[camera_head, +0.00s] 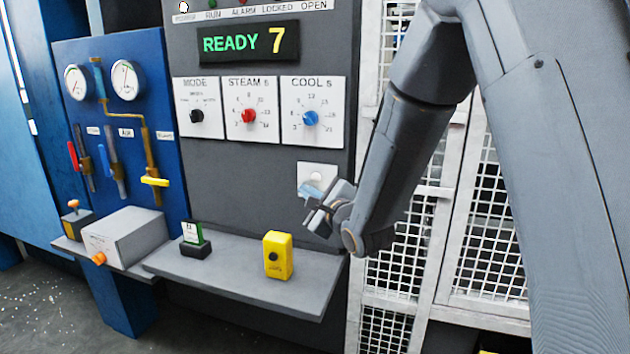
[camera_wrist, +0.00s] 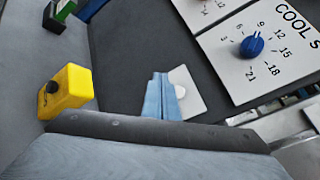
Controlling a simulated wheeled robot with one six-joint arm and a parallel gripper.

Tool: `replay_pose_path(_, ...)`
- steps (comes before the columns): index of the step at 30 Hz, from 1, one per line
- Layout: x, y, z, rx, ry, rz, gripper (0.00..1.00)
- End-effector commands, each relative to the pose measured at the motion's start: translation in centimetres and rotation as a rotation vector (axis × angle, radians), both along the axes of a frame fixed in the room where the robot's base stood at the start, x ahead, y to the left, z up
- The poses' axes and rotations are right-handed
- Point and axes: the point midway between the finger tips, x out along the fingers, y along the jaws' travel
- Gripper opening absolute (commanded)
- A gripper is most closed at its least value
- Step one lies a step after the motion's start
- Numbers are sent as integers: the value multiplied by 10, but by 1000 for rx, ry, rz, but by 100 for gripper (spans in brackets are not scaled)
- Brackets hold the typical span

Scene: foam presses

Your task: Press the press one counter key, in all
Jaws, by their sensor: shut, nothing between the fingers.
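A small white plate (camera_head: 318,171) with a pale round key sits on the dark press panel, below the cool dial. It also shows in the wrist view (camera_wrist: 192,104), where the key is partly behind my fingers. My gripper (camera_head: 311,191) is in front of the plate's lower left. Its pale blue fingers are shut together and empty in the wrist view (camera_wrist: 160,80). I cannot tell whether the fingertips touch the key. The display (camera_head: 248,42) above reads READY 7 beside the word in yellow.
Mode, steam and cool dials (camera_head: 311,118) are above the plate. A shelf (camera_head: 225,272) below holds a yellow box with a black button (camera_head: 278,263) and a small green-labelled block (camera_head: 195,241). A white mesh fence (camera_head: 410,240) stands to the right.

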Motion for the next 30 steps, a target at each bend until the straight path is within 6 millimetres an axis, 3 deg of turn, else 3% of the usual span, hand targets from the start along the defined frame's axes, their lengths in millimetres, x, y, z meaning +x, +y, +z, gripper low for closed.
replay_pose_path(12, 45, -17, 0, 0, -1, -1, 0)
replay_pose_path(30, 52, -19, 0, 0, 1, -1, 0)
